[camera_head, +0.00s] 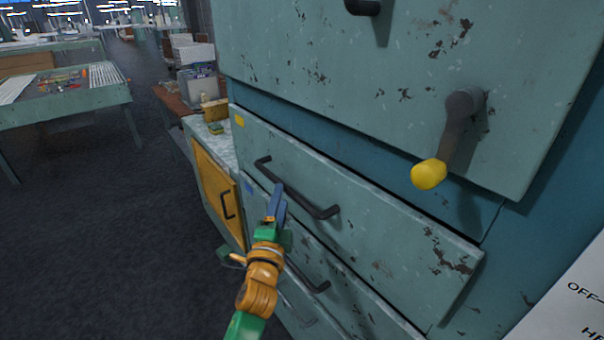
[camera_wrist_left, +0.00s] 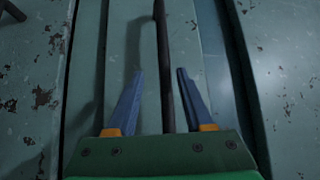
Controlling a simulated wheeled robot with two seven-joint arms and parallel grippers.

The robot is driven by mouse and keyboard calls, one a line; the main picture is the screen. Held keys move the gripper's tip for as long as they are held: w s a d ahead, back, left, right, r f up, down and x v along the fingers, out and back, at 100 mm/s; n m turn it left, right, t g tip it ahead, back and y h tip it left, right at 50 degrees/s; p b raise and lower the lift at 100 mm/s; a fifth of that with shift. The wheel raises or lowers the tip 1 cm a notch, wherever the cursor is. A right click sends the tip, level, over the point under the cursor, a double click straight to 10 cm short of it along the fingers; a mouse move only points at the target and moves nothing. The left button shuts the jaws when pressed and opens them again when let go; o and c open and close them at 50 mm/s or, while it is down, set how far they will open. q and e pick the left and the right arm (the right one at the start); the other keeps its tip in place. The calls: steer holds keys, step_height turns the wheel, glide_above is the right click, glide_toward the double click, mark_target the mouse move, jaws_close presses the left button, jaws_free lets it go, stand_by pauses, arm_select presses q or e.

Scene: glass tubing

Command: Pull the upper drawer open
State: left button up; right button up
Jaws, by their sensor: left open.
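The upper drawer (camera_head: 400,225) is a chipped grey-green front on the teal cabinet, with a yellow label at its far top corner. Its dark bar handle (camera_head: 318,207) runs along the front. My left gripper (camera_head: 278,192) is at this handle, its blue fingers overlapping the bar's middle in the head view. In the left wrist view the handle (camera_wrist_left: 164,50) runs between the two open fingers (camera_wrist_left: 160,73), nearer the right one. Contact with either finger is not clear. I cannot tell whether the drawer stands slightly out. My right gripper is not in view.
Above the drawer, a lever with a yellow knob (camera_head: 429,174) sticks out from a large panel (camera_head: 400,90). A lower drawer handle (camera_head: 308,277) is below my gripper. A low cabinet with an orange door (camera_head: 213,190) stands beyond. Open floor (camera_head: 90,240) lies to the left.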

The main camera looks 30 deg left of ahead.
mark_target(284, 184)
arm_select(q)
steer(key=x, duration=0.4)
steer(key=shift+w+a+r+p, duration=0.1)
steer(key=shift+w+r+p, duration=0.1)
steer(key=shift+r+p, duration=0.15)
steer(key=shift+w+a, duration=0.1)
steer(key=shift+w, duration=0.05)
steer(key=shift+c, duration=0.3)
steer(key=shift+d+r, duration=0.1)
steer(key=shift+d, duration=0.1)
jaws_close()
steer(key=shift+r, duration=0.2)
stand_by(0.3)
